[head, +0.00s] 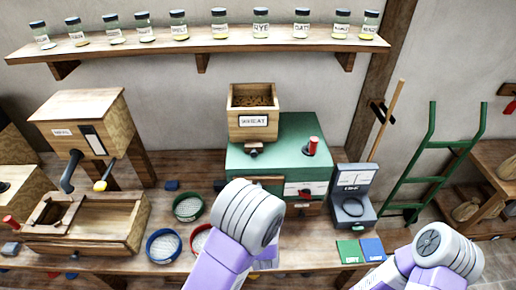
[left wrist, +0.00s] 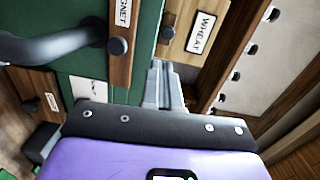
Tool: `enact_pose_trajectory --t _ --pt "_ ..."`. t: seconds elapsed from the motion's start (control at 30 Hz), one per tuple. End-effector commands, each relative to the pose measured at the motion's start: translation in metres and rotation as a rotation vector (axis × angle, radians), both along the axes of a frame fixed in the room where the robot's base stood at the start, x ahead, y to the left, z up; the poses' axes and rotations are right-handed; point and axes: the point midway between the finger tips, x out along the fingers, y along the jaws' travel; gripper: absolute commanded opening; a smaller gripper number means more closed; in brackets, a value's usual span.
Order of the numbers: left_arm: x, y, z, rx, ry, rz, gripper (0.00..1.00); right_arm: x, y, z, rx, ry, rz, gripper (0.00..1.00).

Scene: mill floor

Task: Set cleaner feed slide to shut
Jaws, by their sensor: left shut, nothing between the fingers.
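The cleaner (head: 285,150) is a green cabinet at the centre of the bench in the head view. A wooden hopper (head: 254,103) labelled WHEAT stands on it, with grain inside. A dark knob (head: 254,150) sits below the hopper's front, apparently the feed slide. In the left wrist view, a dark knob (left wrist: 167,33) shows beside the hopper's WHEAT label (left wrist: 200,32). My left gripper (left wrist: 162,66) is shut and empty, its fingertips pointing toward that knob; I cannot tell whether they touch. In the head view my left wrist hides the fingers. My right gripper is out of view.
A MAGNET label with a second knob (left wrist: 117,45) and a grey curved pipe (left wrist: 45,48) are close to the left fingers. A grey scale (head: 352,198) stands right of the cleaner. Sieves (head: 163,245) and a wooden mill (head: 85,125) are left. A jar shelf (head: 200,43) runs above.

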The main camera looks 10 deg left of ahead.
Motion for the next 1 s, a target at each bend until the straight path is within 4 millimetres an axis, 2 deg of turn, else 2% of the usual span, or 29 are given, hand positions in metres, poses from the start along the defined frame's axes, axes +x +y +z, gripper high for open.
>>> enact_pose_trajectory --t 0.07,0.27,0.5,0.7,0.83,1.0 --pt "0.003 0.000 0.011 0.037 -0.020 0.005 0.00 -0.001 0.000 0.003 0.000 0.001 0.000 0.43" --pt "0.026 0.009 0.012 0.047 -0.024 0.010 0.00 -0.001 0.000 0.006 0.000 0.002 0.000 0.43" --pt "0.076 0.027 0.011 0.044 -0.023 0.009 0.00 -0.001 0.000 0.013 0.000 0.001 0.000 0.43" --pt "0.109 0.038 0.010 0.044 -0.022 0.007 0.00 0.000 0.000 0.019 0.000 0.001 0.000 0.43" --pt "0.123 0.042 0.010 0.042 -0.021 0.006 0.00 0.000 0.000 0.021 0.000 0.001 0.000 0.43" --pt "0.131 0.044 0.009 0.042 -0.020 0.005 0.00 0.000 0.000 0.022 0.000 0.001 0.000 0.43"
